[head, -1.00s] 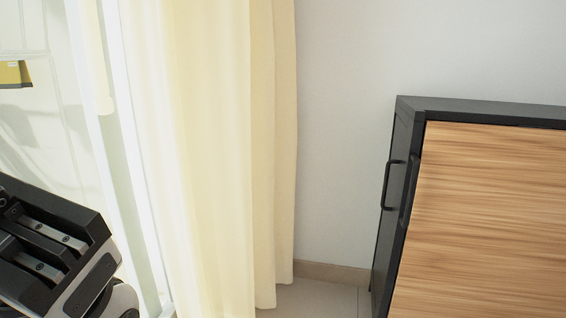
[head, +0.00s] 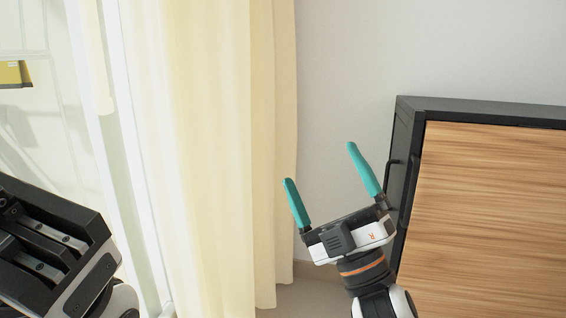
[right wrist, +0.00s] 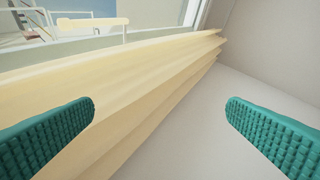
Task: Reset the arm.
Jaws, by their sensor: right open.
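My right gripper (head: 328,190) is raised in the lower middle of the head view, its two teal fingers spread wide apart with nothing between them. It points up, in front of the wall between the curtain and the cabinet. My left gripper's dark body (head: 55,250) shows at the lower left of the head view. Its fingertips are out of the picture, so its opening is hidden.
A cream curtain (head: 215,150) hangs beside a bright window on the left. A black-framed cabinet (head: 490,220) with a wood-grain face and dark handle stands at the right, close to my right gripper. Bare wall (head: 345,70) lies between them.

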